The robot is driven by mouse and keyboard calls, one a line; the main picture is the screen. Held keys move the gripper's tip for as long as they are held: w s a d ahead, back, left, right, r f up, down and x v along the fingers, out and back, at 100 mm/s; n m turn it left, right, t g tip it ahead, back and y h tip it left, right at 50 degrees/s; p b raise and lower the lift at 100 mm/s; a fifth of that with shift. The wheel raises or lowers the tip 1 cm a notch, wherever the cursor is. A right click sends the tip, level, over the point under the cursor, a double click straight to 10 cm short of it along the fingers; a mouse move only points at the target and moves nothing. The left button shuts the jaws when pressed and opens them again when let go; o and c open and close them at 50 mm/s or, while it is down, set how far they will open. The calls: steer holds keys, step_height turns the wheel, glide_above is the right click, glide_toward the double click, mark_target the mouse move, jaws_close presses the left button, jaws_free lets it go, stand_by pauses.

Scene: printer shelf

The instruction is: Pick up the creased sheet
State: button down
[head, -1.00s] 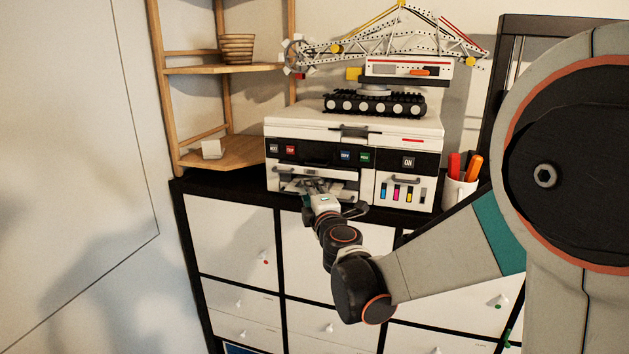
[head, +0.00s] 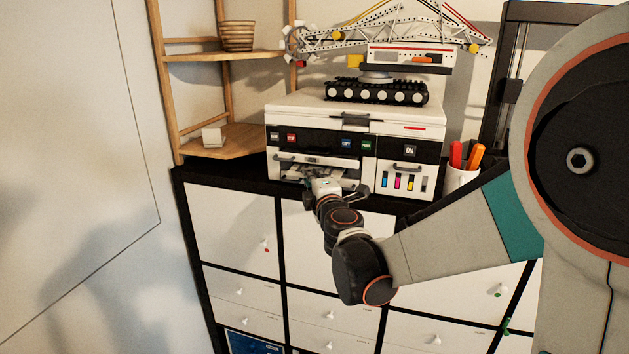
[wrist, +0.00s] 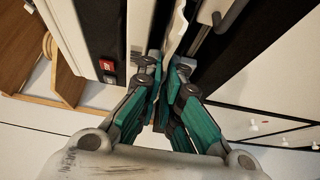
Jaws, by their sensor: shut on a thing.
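The white printer (head: 405,128) stands on top of the dark-framed cabinet, with an open slot (head: 345,171) low on its front. My gripper (wrist: 167,66) is at this slot, its fingers close together. In the wrist view a narrow strip of pale, wavy sheet (wrist: 176,38) runs from between the fingertips into the printer. My gripper is shut on this sheet's edge. Most of the sheet is hidden inside the printer and behind the fingers. In the head view my gripper (head: 320,181) covers part of the slot.
A toy crane (head: 375,92) stands on the printer. A white cup with orange pens (head: 460,182) is close to its right. A wooden corner shelf (head: 235,147) with a small white block (head: 212,137) is at the left. Free air lies in front of the cabinet drawers.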

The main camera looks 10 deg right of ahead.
steer(key=s+a, duration=0.7)
steer(key=s, duration=0.6)
steer(key=s+a, duration=0.8)
steer(key=s, duration=0.6)
steer(key=shift+a+r, duration=0.25)
steer(key=shift+r, duration=0.05)
stand_by(1.2)
steer(key=shift+w+f, duration=0.1)
